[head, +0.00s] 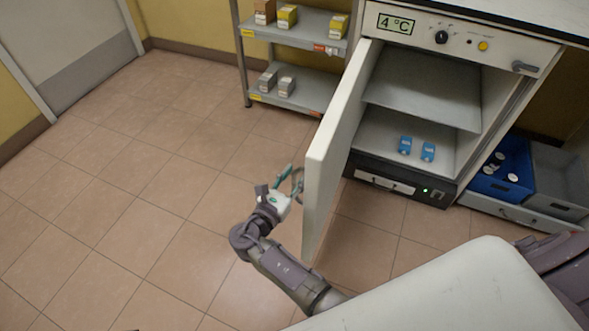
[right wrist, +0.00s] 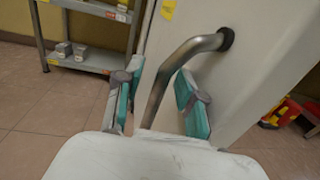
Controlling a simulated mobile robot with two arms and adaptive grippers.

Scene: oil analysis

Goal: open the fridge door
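The fridge (head: 425,85) has a 4 °C display on its top panel, and its inside shows. Its white door (head: 333,150) stands wide open, swung out to the left. My right gripper (head: 287,180) is at the outer face of the door, by the metal handle (head: 298,184). In the right wrist view the curved handle (right wrist: 172,72) passes between the two teal fingers of my right gripper (right wrist: 158,98). The fingers are apart, with gaps beside the bar, so they are not closed on it. My left gripper is not in view.
A grey shelf rack (head: 300,55) with small boxes stands behind the door. A blue crate (head: 502,172) and a grey crate (head: 558,180) are at the right. The tiled floor (head: 130,190) at left is clear.

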